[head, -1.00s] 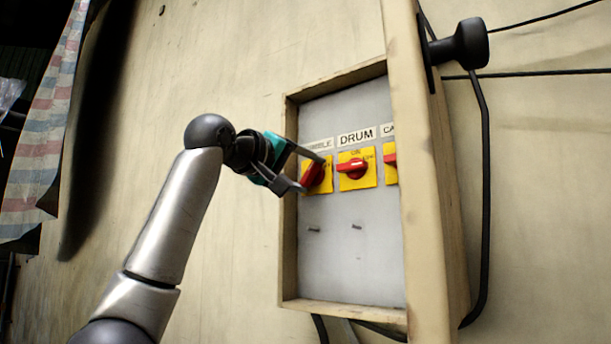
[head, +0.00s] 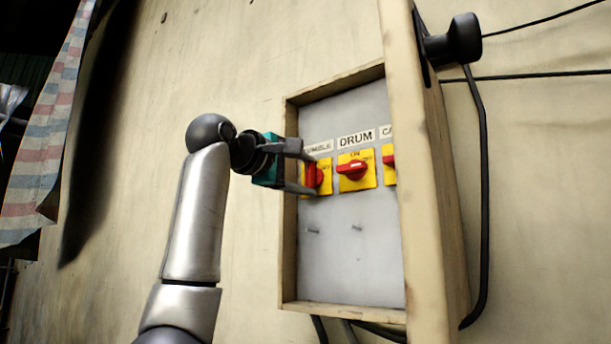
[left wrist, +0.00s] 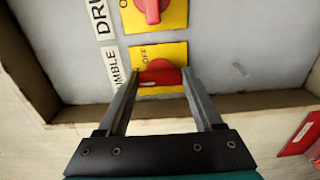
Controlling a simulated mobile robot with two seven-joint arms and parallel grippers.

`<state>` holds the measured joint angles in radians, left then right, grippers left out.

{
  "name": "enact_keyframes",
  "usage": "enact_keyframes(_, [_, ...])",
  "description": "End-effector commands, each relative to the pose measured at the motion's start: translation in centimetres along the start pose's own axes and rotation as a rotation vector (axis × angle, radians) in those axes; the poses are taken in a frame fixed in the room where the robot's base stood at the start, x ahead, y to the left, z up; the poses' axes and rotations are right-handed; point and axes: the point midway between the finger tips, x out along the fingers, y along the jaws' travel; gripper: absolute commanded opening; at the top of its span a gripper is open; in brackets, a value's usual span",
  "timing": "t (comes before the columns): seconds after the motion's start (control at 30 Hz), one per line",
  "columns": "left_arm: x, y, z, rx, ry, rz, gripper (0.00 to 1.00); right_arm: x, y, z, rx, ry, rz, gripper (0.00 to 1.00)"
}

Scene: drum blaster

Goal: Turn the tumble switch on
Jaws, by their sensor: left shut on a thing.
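The tumble switch is a red knob (head: 312,175) on a yellow plate, under a partly hidden label ending "MBLE", at the left of the grey panel. Its knob (left wrist: 160,74) stands roughly upright in the head view and lies across the picture in the left wrist view, where "OFF" reads on the plate beside it. My left gripper (head: 303,171) comes from the left, one finger above and one below, shut on this knob. In the left wrist view its fingers (left wrist: 160,82) flank the knob. My right gripper is not in view.
The DRUM switch (head: 352,170) is just right, its knob lying sideways. A third switch (head: 389,161) is partly hidden by the open wooden door (head: 425,190). The box's wooden frame (head: 290,235) edges the panel close to my left gripper.

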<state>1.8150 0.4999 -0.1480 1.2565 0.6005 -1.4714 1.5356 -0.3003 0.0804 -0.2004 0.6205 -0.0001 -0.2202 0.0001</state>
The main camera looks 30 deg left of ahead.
Motion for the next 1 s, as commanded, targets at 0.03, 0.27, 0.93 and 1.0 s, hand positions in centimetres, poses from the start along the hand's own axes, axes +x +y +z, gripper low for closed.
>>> enact_keyframes(0.03, [0.1,-0.1,0.0,-0.008,0.002,-0.004,0.12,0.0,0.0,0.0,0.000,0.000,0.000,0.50])
enact_keyframes(0.27, [0.0,-0.1,-0.1,-0.021,0.002,-0.005,0.12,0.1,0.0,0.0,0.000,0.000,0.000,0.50])
enact_keyframes(0.93, [-0.3,0.0,0.0,-0.018,0.001,0.000,0.80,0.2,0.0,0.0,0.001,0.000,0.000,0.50])
enact_keyframes(1.0, [-1.0,0.0,-0.1,-0.018,0.001,0.003,0.80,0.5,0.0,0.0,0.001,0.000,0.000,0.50])
